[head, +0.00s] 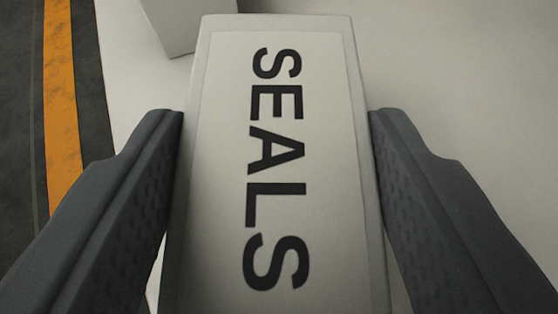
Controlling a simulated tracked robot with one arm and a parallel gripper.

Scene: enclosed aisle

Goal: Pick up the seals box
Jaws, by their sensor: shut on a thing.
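The seals box (220,150) is a pale grey-white box with a label reading "SEALS" in large dark letters, running down the picture. It fills the middle of the head view, and its near end is cut off by the bottom edge. My gripper (276,120) has one dark grey textured finger on each side of the box. The fingertips press against its left and right sides, so the gripper is shut on it. The underside of the box is hidden, so I cannot tell whether it rests on the surface below.
A pale surface (465,80) lies around and below the box, clear on the right. Another light grey box-like object (190,22) stands beyond the box at the top. At the left is a dark floor (95,90) with an orange stripe (60,100).

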